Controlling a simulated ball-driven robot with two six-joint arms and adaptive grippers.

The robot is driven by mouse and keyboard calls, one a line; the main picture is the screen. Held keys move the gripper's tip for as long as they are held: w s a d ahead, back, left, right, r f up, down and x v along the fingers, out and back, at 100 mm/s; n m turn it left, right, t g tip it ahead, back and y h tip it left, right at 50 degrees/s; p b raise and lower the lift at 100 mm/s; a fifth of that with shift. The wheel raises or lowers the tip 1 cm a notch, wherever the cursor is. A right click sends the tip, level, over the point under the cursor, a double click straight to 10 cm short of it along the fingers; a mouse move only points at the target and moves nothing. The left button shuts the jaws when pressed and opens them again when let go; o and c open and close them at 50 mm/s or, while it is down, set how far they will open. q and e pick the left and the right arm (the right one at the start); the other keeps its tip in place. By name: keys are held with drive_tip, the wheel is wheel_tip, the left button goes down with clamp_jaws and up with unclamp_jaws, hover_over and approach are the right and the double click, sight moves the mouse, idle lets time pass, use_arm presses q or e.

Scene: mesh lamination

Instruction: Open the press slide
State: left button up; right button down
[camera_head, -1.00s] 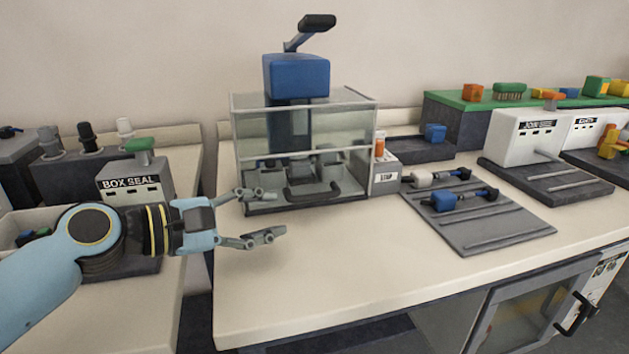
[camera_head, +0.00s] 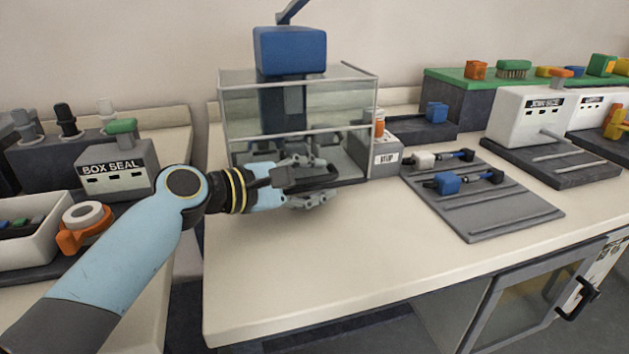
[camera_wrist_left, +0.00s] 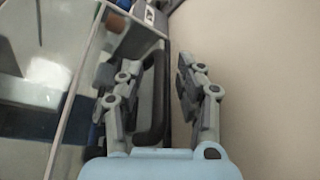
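The press (camera_head: 290,52) has a blue head above a glass-walled box (camera_head: 350,105) on the table. A dark slide handle (camera_head: 325,179) sits low at the box's front. My left gripper (camera_head: 314,178) is at this handle, one finger above it and one below, covering part of it. In the left wrist view the black handle (camera_wrist_left: 157,100) lies between the two spread fingers of my left gripper (camera_wrist_left: 160,95). A gap shows between the handle and the right-hand finger. Contact on the other side is unclear. The slide appears in under the box. My right gripper is not in view.
A grey rack (camera_head: 480,205) with blue and white parts lies right of the press, beside a small labelled box (camera_head: 385,155). A box-seal unit (camera_head: 115,168) and white bin (camera_head: 35,235) stand left. The tabletop (camera_head: 330,265) before the press is clear.

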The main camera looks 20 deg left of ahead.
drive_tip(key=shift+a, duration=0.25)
use_arm(q)
clamp_jaws()
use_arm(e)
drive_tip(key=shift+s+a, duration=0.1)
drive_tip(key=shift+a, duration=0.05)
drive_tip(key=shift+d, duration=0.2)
